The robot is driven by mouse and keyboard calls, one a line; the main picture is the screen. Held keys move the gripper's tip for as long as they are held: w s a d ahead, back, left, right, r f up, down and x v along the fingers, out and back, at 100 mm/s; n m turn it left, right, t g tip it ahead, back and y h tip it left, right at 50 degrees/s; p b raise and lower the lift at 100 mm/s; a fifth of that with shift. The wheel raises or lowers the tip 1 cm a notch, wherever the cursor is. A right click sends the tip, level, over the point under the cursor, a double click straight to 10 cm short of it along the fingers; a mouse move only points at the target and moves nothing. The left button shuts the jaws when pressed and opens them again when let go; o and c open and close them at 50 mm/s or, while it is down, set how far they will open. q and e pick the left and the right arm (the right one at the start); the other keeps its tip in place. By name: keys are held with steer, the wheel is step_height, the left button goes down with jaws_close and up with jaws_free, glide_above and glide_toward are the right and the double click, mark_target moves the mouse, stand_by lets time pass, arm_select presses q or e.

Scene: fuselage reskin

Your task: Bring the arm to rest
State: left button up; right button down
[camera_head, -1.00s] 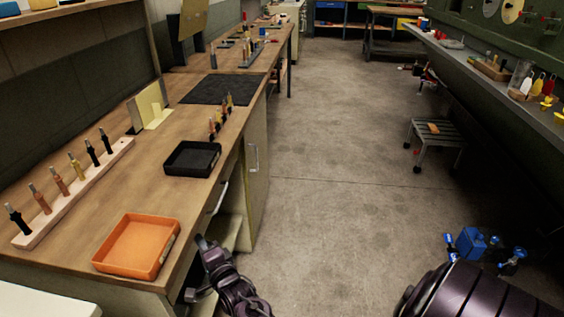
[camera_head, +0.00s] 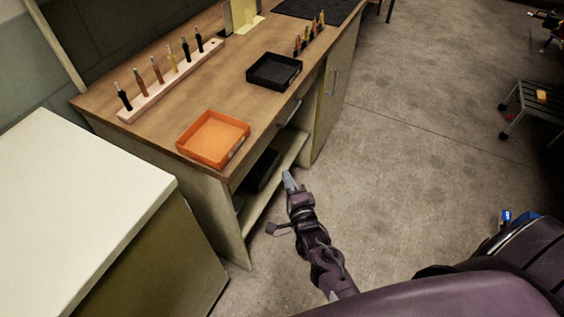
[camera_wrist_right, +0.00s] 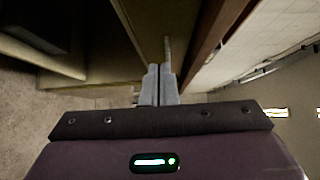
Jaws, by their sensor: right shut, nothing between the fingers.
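My right gripper (camera_head: 289,181) is in the lower middle of the head view, in front of the open shelf bay of the wooden workbench (camera_head: 150,128). Its fingers are together with nothing between them. In the right wrist view the two grey fingers (camera_wrist_right: 160,84) lie side by side, pointing toward the bench's shelf and edge. The gripper appears apart from the bench. My left gripper does not show in the head view.
On the bench are an orange tray (camera_head: 213,160), a black tray (camera_head: 273,84) and a wooden rack (camera_head: 150,99) of several tools. A white-topped cabinet (camera_head: 60,200) stands at left. Open floor (camera_head: 400,170) lies to the right, with a step stool (camera_head: 530,105) beyond.

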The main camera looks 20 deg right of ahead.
steer(key=s+a+f+n+g+y, duration=0.15)
steer(key=s+f+n+g, duration=0.4)
steer(key=f, duration=0.75)
steer(key=s+a+f+n+g+y, duration=0.1)
steer(key=s+a+f+n+g, duration=0.2)
steer(key=s+f+n, duration=0.6)
steer(key=s+d+f+n+g, duration=0.3)
steer(key=s+f, duration=0.5)
steer(key=s, duration=0.4)
steer(key=s+d+f+n+g+h, duration=0.1)
steer(key=s+d+f+n+g, duration=0.3)
steer(key=s+f, duration=0.5)
steer(key=s+g, duration=0.1)
steer(key=s, duration=0.3)
steer(key=shift+s+d+f, duration=0.15)
steer(key=shift+s, duration=0.15)
steer(key=shift+g, duration=0.25)
